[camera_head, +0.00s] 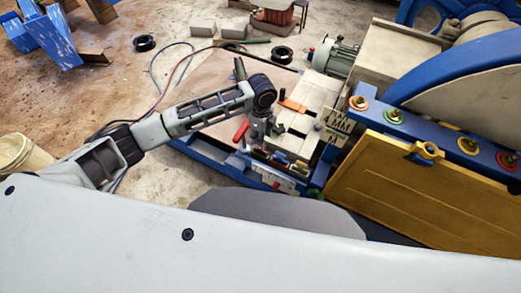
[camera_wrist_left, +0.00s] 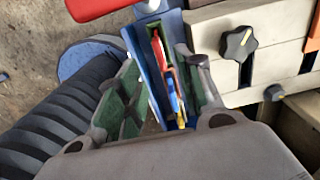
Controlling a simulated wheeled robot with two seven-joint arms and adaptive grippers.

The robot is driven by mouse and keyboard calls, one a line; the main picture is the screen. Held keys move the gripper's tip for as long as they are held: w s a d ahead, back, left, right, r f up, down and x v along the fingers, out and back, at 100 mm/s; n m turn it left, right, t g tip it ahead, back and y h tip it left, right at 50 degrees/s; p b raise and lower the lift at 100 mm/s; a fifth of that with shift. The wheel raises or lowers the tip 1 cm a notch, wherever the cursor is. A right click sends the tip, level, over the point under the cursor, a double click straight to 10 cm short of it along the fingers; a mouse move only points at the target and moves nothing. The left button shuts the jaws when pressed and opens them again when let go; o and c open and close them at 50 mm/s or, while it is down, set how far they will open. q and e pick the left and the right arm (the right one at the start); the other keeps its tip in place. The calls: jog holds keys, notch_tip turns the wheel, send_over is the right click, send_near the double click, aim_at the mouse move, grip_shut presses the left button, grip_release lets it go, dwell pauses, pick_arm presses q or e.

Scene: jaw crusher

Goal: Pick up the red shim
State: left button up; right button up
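In the left wrist view, the red shim (camera_wrist_left: 158,46) stands on edge in a narrow blue holder (camera_wrist_left: 136,44). Yellow (camera_wrist_left: 171,92) and blue (camera_wrist_left: 181,112) pieces stand close beside it. My left gripper (camera_wrist_left: 158,70) is open, with its green-padded fingers on either side of the holder and a visible gap to the red shim. In the head view, my left gripper (camera_head: 257,143) points down over the front of the machine bench, above the small coloured pieces (camera_head: 285,160). It largely hides the red shim there. My right gripper is not in view.
A red handle (camera_head: 241,130) stands beside my left gripper. A black knob (camera_wrist_left: 239,43) sits on a pale block to the right of the holder. A yellow panel (camera_head: 405,190) and a large blue machine wheel (camera_head: 470,60) stand at the right. Cables lie on the floor behind.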

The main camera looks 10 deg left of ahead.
aim_at(260, 151)
pick_arm(q)
jog(key=shift+f, duration=1.05)
jog(key=shift+f, duration=0.1)
jog(key=shift+w+a+f, duration=0.1)
jog(key=shift+a+f, duration=0.05)
jog(key=shift+f, duration=2.35)
grip_shut()
